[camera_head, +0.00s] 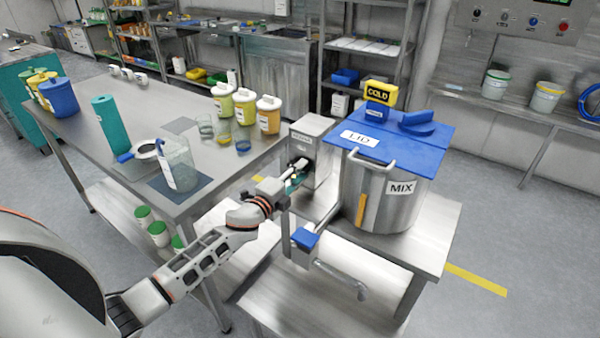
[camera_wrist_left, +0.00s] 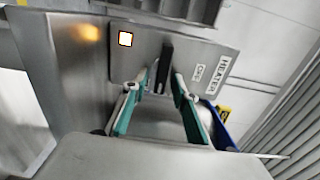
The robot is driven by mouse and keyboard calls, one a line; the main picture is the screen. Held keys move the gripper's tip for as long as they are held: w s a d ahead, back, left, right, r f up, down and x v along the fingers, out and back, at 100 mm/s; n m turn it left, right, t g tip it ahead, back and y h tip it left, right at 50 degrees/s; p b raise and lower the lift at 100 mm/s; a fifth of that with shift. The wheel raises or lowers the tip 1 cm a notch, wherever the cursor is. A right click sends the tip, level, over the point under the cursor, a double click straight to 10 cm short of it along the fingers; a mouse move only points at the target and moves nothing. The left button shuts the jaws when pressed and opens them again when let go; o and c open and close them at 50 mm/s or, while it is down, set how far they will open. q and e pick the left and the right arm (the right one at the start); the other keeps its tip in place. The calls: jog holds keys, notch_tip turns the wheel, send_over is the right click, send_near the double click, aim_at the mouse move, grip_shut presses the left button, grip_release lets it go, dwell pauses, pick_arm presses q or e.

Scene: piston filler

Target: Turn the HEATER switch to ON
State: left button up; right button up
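The HEATER switch is a black lever (camera_wrist_left: 165,66) on a grey metal panel (camera_wrist_left: 206,52). The panel carries a HEATER label (camera_wrist_left: 217,75) and a smaller label that seems to read OFF (camera_wrist_left: 198,72). A square lamp (camera_wrist_left: 125,38) on it glows white with an orange rim. My left gripper (camera_wrist_left: 160,82) is open, its teal-padded fingers on either side of the lever with gaps showing. In the head view my left gripper (camera_head: 298,172) is at the front of the grey heater box (camera_head: 318,150), hiding the switch. My right gripper is not in view.
The steel pot (camera_head: 385,200) with a blue lid (camera_head: 405,150) and a COLD sign (camera_head: 379,93) stands right of the box. A pipe with a blue-capped valve (camera_head: 305,238) sticks out below my gripper. A steel table (camera_head: 205,160) with jars and a clear jug (camera_head: 180,165) is to the left.

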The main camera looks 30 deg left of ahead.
pick_arm(q)
jog(key=s+a, duration=0.1)
jog(key=s, duration=1.1)
jog(key=shift+a, duration=0.35)
